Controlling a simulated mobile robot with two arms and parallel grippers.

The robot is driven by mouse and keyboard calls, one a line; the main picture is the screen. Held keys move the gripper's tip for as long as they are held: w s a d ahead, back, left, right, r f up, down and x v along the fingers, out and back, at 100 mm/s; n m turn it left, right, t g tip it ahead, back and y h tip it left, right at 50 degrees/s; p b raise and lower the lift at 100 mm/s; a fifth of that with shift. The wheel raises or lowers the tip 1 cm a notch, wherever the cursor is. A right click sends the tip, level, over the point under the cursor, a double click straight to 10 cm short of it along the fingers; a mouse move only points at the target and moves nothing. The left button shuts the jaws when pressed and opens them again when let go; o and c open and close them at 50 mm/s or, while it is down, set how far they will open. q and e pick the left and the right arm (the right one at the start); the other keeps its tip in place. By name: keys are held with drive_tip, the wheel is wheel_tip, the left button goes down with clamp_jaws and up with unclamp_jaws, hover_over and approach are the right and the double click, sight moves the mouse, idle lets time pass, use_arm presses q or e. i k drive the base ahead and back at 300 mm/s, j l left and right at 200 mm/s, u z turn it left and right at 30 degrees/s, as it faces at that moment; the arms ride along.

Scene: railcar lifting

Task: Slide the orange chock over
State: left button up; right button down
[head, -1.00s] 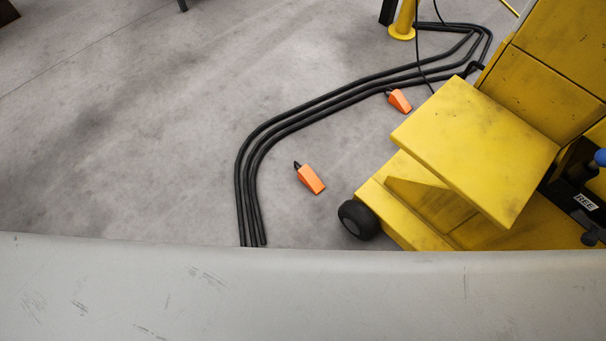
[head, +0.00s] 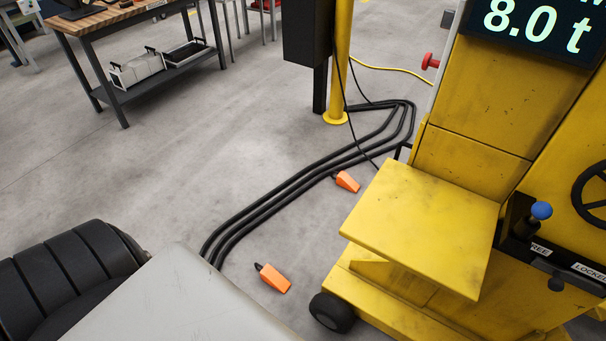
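Two orange chocks lie on the grey floor in the head view. The nearer chock (head: 274,278) is left of the yellow lifting jack's (head: 420,222) black wheel (head: 332,312), apart from it. The farther chock (head: 347,181) lies beside the black cables, close to the jack's yellow platform. Each has a small dark piece at its upper left end. Neither of my grippers is in view, and nothing is seen touching the chocks.
Black cables (head: 300,182) run along the floor left of the chocks to a yellow post (head: 342,60). A workbench (head: 130,50) with trays on its shelf stands at the upper left. A blue-knobbed lever (head: 541,210) is on the jack. Open floor lies left of the cables.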

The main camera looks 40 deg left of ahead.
sight(268, 274)
drive_tip(key=j+z, duration=0.3)
drive_tip(key=j, duration=0.2)
drive_tip(key=i+j+z, duration=0.1)
drive_tip(key=j+z, duration=0.15)
drive_tip(key=j, duration=0.25)
drive_tip(key=j+z, duration=0.3)
drive_tip(key=j, duration=0.2)
drive_tip(key=k+j+z, duration=0.1)
drive_tip(key=j+z, duration=0.2)
drive_tip(key=j, duration=0.2)
drive_tip(key=k+j+z, duration=0.25)
drive_tip(key=j, duration=0.2)
drive_tip(key=k+j+z, duration=0.1)
drive_tip(key=j+z, duration=0.2)
drive_tip(key=j, duration=0.2)
